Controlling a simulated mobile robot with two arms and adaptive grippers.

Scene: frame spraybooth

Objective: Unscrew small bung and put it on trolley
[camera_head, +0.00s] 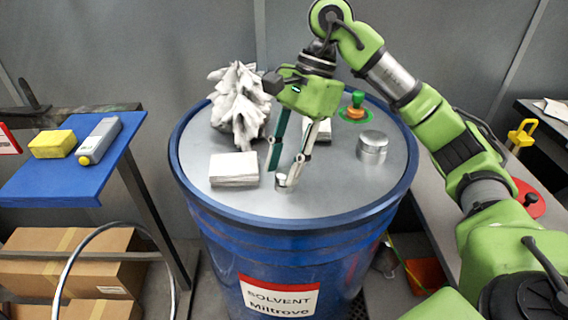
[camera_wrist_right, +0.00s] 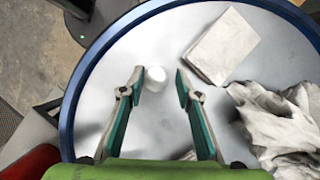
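The small bung (camera_head: 281,181) is a short silvery cap on the metal top of the blue drum (camera_head: 290,240), near its front edge. It looks pale in the right wrist view (camera_wrist_right: 156,79). My right gripper (camera_head: 284,168) points down over the drum top with its fingers apart, one on each side of the bung. In the right wrist view, gaps show between the bung and both fingertips. Whether the fingertips are down at the bung's height is hard to tell. My left gripper is in neither view. Which surface is the trolley is unclear.
White pads (camera_head: 234,170), a crumpled rag (camera_head: 240,105), a larger metal cap (camera_head: 372,147) and a green-and-orange fitting (camera_head: 355,107) are on the drum top. A blue shelf (camera_head: 55,187) at left holds a yellow sponge (camera_head: 52,144) and a grey bottle-like item (camera_head: 99,141). A grey surface (camera_head: 435,205) lies right.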

